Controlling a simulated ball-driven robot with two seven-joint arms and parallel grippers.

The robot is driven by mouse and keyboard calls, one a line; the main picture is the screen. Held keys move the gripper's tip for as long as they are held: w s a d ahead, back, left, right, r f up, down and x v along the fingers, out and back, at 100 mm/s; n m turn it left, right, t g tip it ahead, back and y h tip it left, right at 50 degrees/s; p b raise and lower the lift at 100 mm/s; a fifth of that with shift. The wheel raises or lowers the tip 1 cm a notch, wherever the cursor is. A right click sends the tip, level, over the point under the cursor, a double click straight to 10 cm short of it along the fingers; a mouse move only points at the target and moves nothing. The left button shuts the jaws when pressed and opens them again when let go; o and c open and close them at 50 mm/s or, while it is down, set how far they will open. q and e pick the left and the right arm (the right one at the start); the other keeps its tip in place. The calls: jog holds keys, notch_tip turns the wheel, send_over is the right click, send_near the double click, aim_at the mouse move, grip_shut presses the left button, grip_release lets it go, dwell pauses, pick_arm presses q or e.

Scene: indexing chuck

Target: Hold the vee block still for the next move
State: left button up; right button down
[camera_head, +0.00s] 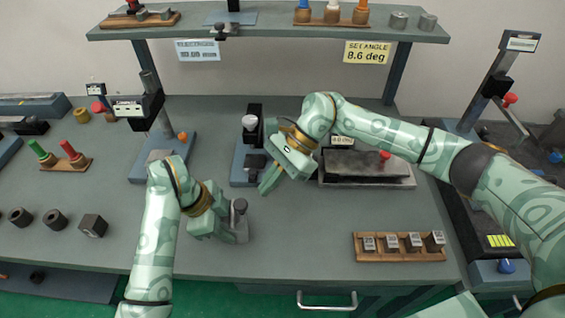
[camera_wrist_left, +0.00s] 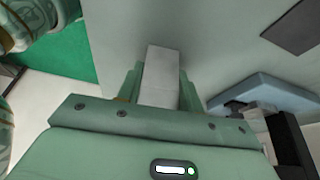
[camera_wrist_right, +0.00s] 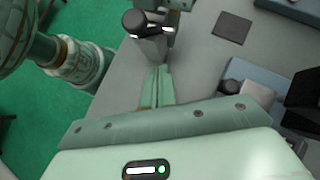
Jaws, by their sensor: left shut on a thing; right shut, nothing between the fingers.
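The vee block (camera_head: 241,225) is a small grey metal block with a dark round knob on top, near the front middle of the bench. My left gripper (camera_head: 225,226) is shut on it from the left. In the left wrist view the block's pale grey face (camera_wrist_left: 162,72) sits between the two fingers. The right wrist view shows its dark knob (camera_wrist_right: 135,21) at the top. My right gripper (camera_head: 268,185) is shut and empty, above the bench behind and right of the block. Its fingers (camera_wrist_right: 157,85) are together. The fingers hide part of the block.
A blue-based fixture (camera_head: 243,165) with a black upright stands just behind. A grey plate fixture with a red knob (camera_head: 385,155) lies to the right. A wooden rack (camera_head: 400,255) of small blocks is at the front right. The bench between block and rack is clear.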

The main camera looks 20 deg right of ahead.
aim_at(239, 206)
jog(key=a, duration=0.2)
jog(key=s+a, duration=0.1)
jog(key=a, duration=0.1)
jog(key=shift+s, duration=0.1)
jog(key=shift+a, duration=0.1)
dwell(0.7)
jog(key=shift+w+a+f+n+g, duration=0.1)
jog(key=shift+w+a+n+g, duration=0.1)
jog(key=shift+n+g, duration=0.3)
jog(key=shift+w+a+n+g+h, duration=0.1)
jog(key=shift+a+n+g+h, duration=0.1)
jog(key=shift+n+g+h, duration=0.9)
jog(key=shift+w+a+n+g+h, duration=0.15)
jog(key=shift+n+g+h, duration=0.25)
jog(key=shift+n, duration=1.3)
jog(key=shift+w+a+n+g+h, duration=0.15)
jog(key=shift+n+g+h, duration=0.55)
jog(key=shift+n, duration=0.7)
jog(key=shift+s, duration=0.1)
